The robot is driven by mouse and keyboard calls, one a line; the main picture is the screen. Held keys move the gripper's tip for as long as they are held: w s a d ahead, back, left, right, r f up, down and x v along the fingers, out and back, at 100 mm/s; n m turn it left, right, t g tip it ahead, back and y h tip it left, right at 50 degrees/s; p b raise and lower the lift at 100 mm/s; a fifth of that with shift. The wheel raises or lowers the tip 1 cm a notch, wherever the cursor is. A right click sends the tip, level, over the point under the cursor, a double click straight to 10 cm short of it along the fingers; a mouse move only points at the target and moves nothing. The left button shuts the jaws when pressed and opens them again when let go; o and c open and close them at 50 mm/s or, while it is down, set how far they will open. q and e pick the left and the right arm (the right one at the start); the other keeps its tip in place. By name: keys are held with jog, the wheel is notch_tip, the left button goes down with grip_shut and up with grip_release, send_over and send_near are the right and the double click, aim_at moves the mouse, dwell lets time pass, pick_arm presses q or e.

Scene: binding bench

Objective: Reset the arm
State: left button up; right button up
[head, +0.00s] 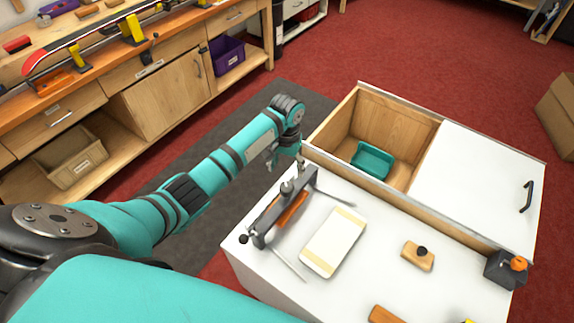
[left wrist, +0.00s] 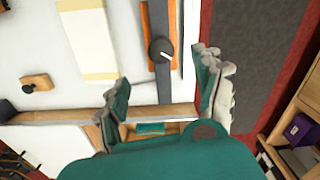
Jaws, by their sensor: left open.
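My left arm reaches in from the left in the head view. Its gripper (head: 272,160) hangs just off the left edge of the white bench (head: 262,262), near the binding clamp (head: 284,206). In the left wrist view the two fingers of the left gripper (left wrist: 165,70) are spread apart with nothing between them. The clamp's dark bar with an orange strip (left wrist: 160,15) shows beyond the fingertips. My right gripper is not in view.
On the bench lie a white-and-cream pad (head: 333,242) and a wooden block with a black knob (head: 418,256). A black box with an orange knob (head: 506,268) stands at the right. A teal bin (head: 373,160) sits in the open compartment beside a white panel (head: 482,180).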

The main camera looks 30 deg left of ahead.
pick_arm(q)
jog(key=s+d+f+m+t, duration=0.1)
jog(key=s+d+f, duration=0.1)
jog(key=s+d, duration=0.35)
jog(key=s+d+f+m+t, duration=0.1)
jog(key=s+d+f+m, duration=0.15)
jog(key=s, duration=0.65)
jog(key=s+a+r+t, duration=0.1)
jog(key=s+r, duration=0.3)
jog(key=s, duration=0.3)
jog(key=s+a+r+t, duration=0.1)
jog(key=s+r, duration=0.3)
jog(key=s, duration=0.4)
notch_tip(320, 180, down, 28)
jog(key=f+g+b, duration=0.1)
jog(key=g+b, duration=0.1)
jog(key=s+a+f+g+b, duration=0.1)
jog(key=s+a+f+b, duration=0.1)
jog(key=s+f, duration=1.5)
jog(key=shift+s+a+f, duration=0.15)
jog(key=shift+s+a, duration=0.15)
